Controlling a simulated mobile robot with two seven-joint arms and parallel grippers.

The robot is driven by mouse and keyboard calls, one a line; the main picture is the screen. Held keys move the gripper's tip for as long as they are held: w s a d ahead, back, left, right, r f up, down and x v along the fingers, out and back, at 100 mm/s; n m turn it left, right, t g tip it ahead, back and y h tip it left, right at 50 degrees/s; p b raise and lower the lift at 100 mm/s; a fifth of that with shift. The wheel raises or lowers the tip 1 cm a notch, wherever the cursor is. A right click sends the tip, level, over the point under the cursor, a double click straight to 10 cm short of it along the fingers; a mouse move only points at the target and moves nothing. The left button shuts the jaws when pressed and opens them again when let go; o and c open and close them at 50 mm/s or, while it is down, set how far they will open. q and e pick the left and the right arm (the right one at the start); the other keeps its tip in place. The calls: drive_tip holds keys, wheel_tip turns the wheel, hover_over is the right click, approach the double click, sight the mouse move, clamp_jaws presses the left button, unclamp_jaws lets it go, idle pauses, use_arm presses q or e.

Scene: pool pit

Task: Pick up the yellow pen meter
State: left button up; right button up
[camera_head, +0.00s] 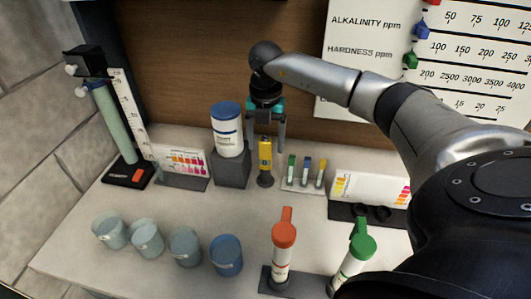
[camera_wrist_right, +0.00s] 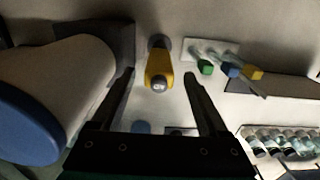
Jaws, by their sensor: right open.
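The yellow pen meter (camera_head: 265,154) stands upright in a small dark round base on the white counter, near the back. My right gripper (camera_head: 266,146) is open, pointing down from above, with its fingers on either side of the meter's upper part. In the right wrist view the yellow pen meter (camera_wrist_right: 158,68) shows between and just ahead of the two open fingertips (camera_wrist_right: 158,74), with a gap on each side. No contact shows. My left gripper is not in view.
A white tub with a blue lid (camera_head: 228,130) stands on a grey block close left. A rack of small capped vials (camera_head: 305,175) is close right. Cups (camera_head: 186,246) and orange-capped (camera_head: 283,250) and green-capped (camera_head: 352,262) bottles stand in front. Clear counter lies between.

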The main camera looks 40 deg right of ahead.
sight(265, 168)
drive_tip(key=shift+w+f, duration=0.15)
drive_tip(key=shift+f, duration=1.4)
drive_tip(key=shift+c, duration=0.3)
clamp_jaws()
